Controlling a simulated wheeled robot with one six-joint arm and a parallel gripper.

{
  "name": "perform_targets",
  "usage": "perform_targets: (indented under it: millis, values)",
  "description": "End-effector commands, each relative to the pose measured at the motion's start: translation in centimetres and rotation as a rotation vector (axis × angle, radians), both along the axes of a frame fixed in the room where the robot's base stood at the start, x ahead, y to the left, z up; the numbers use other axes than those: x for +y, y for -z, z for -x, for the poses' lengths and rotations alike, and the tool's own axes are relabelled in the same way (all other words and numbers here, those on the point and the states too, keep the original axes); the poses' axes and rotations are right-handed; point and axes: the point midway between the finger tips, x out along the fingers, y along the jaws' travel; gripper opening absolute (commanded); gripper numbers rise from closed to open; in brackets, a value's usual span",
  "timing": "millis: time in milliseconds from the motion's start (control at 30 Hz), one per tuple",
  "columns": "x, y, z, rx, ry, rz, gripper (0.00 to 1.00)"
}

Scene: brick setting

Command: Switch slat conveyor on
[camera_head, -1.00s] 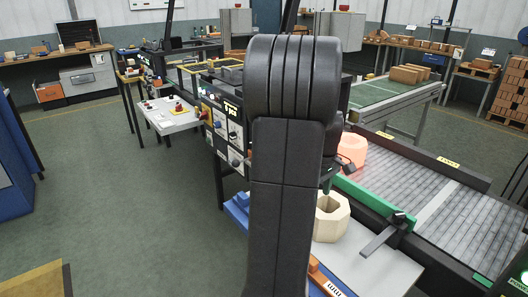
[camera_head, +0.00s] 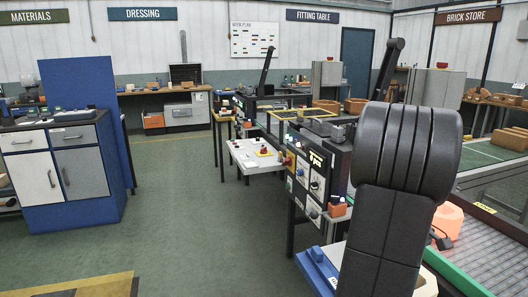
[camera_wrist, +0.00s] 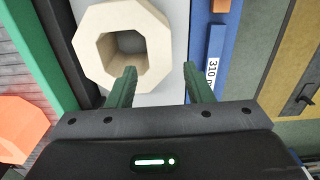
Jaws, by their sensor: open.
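The slat conveyor (camera_head: 484,248) runs along the right in the head view, partly hidden by my arm. Its grey slats also show at the left edge of the wrist view (camera_wrist: 16,62), beside a green rail (camera_wrist: 39,55). A dark control panel (camera_head: 317,160) with several white plates, knobs and buttons stands left of my arm in the head view; I cannot tell which control belongs to the conveyor. My gripper (camera_wrist: 159,86) is open and empty in the wrist view. It is above the bench beside a cream octagonal block (camera_wrist: 88,62) with a hole. My arm hides the gripper in the head view.
An orange block (camera_head: 446,222) lies on the conveyor. A white table (camera_head: 245,155) with red buttons stands left of the panel. A blue cabinet (camera_head: 75,205) stands at the left. The green floor (camera_head: 195,200) between them is clear.

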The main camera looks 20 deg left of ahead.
Motion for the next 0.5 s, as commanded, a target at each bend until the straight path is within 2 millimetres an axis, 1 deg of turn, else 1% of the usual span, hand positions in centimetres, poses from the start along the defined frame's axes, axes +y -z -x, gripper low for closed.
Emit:
perform_targets:
  millis: [33, 133, 200, 233, 367, 500]
  values:
    - [0.1, 0.2, 0.0, 0.005, -0.007, 0.004, 0.36]
    - [1.0, 1.0, -0.1, 0.039, -0.054, 0.034, 0.16]
    - [2.2, 2.0, -0.3, 0.084, -0.12, 0.08, 0.02]
    - [2.8, 2.5, -0.4, 0.108, -0.156, 0.107, 0.0]
    - [5.9, 4.2, -1.0, 0.216, -0.33, 0.256, 0.0]
    - [9.1, 5.2, -1.9, 0.307, -0.501, 0.434, 0.0]
